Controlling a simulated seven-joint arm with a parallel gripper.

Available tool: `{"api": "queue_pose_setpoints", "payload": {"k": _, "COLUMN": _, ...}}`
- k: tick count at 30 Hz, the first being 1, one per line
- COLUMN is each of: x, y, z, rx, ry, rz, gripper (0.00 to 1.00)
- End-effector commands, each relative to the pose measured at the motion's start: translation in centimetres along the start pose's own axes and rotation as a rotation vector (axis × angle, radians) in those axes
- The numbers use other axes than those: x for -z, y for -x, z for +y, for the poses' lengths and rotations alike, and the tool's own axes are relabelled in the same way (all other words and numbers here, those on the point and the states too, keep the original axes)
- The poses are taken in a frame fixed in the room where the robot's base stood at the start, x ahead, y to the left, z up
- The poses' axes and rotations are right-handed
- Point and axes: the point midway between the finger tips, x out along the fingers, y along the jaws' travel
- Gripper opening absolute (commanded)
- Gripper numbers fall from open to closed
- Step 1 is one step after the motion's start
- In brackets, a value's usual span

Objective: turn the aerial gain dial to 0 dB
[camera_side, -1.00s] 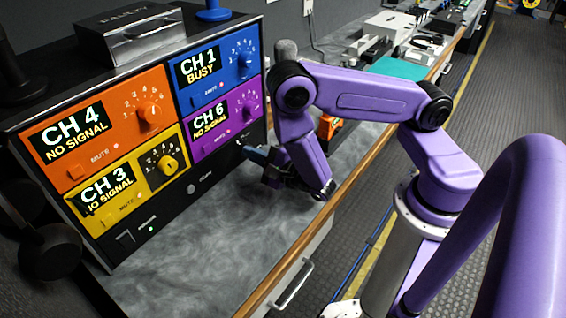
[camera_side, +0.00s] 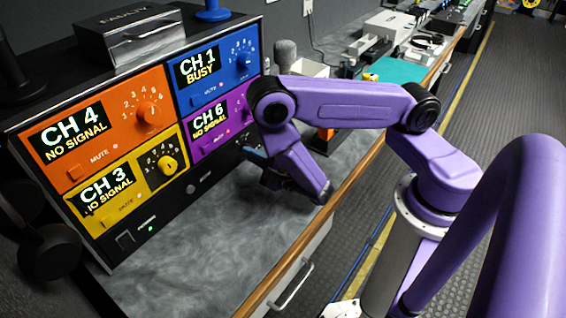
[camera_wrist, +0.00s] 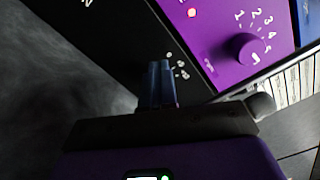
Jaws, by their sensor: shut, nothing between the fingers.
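The black receiver rack (camera_side: 165,213) stands on the grey worktop with its coloured channel panels facing out. My gripper (camera_side: 254,156) is at the rack's lower right front, below the purple CH 6 panel (camera_side: 215,125). In the wrist view my gripper's blue fingers (camera_wrist: 160,68) are shut together with nothing between them. Their tips are close to a small arc of white marks (camera_wrist: 178,66) on the black front, perhaps the aerial gain scale. I cannot read the marks. The dial knob itself is not clearly seen; the fingers may hide it. I cannot tell whether they touch it.
The purple CH 6 knob (camera_wrist: 243,49) is to the right of the fingers in the wrist view. The yellow CH 3 knob (camera_side: 168,165) is to the left in the side view. The worktop (camera_side: 215,245) in front is clear. A teal mat (camera_side: 405,72) lies farther back.

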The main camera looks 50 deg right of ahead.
Motion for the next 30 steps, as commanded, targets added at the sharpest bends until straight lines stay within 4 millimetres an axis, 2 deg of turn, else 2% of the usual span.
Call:
{"api": "queue_pose_setpoints", "payload": {"k": 1, "x": 0.07, "y": -0.77, "z": 0.99, "rx": -0.019, "ry": -0.046, "rz": 0.014, "gripper": 0.0}}
{"api": "queue_pose_setpoints", "payload": {"k": 3, "x": 0.12, "y": -0.77, "z": 1.07, "rx": -0.019, "ry": -0.046, "rz": 0.015, "gripper": 0.0}}
{"api": "queue_pose_setpoints", "payload": {"k": 20, "x": 0.16, "y": -0.72, "z": 1.23, "rx": -0.021, "ry": -0.044, "rz": 0.016, "gripper": 0.0}}
{"api": "queue_pose_setpoints", "payload": {"k": 30, "x": -0.7, "y": -0.58, "z": 1.12, "rx": -0.022, "ry": -0.044, "rz": 0.014, "gripper": 0.0}}
